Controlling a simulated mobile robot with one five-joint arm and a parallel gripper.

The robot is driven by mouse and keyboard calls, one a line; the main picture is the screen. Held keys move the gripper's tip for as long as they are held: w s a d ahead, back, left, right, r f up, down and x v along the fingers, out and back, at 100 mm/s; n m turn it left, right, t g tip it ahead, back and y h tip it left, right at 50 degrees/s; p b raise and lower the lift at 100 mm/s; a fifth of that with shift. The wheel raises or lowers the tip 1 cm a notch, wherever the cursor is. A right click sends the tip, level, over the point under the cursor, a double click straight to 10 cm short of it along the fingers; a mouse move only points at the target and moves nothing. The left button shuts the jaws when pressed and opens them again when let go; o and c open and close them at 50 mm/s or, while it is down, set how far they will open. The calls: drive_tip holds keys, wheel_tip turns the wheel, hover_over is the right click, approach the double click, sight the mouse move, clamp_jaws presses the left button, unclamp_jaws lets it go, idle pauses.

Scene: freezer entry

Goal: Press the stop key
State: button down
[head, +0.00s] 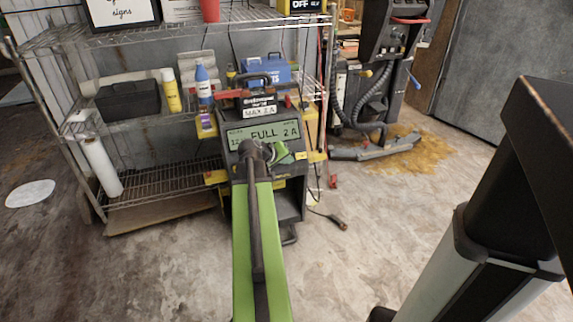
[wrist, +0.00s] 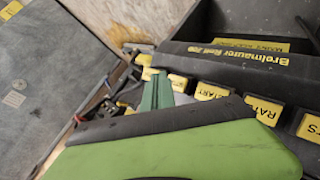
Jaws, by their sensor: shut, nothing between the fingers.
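A dark charger (head: 285,110) with a lit display (head: 264,135) reading "FULL 2 A" stands at the shelf in the head view. In the wrist view its front (wrist: 228,58) carries a row of yellow-labelled keys. I can read a start key (wrist: 212,92) and a rate key (wrist: 263,110); another at the right edge is cut off. A yellow-labelled key (wrist: 178,82) left of the start key is too small to read, so I cannot tell whether it is the stop key. My gripper (wrist: 155,85) is shut and empty, its green fingertips beside that key; contact is unclear. My arm hides the keys in the head view.
A wire shelf (head: 165,175) holds a yellow bottle (head: 171,91), a blue spray bottle (head: 203,85) and a dark box (head: 127,101). A floor machine with hoses (head: 375,105) stands at the back right by an orange-brown stain (head: 418,150). The floor in front is mostly clear.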

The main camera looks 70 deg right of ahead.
drive_tip(key=shift+w+d+f, duration=0.25)
drive_tip(key=shift+w+d, duration=0.05)
drive_tip(key=shift+w, duration=0.05)
drive_tip(key=shift+s+d, duration=0.1)
idle(1.6)
drive_tip(key=shift+w+d+f+b, duration=0.25)
drive_tip(key=shift+w+b, duration=0.05)
drive_tip(key=shift+w+d+f, duration=0.2)
drive_tip(key=shift+d+f, duration=0.05)
drive_tip(key=shift+d, duration=0.05)
idle(0.9)
drive_tip(key=shift+s+a+r, duration=0.5)
drive_tip(key=shift+a, duration=0.1)
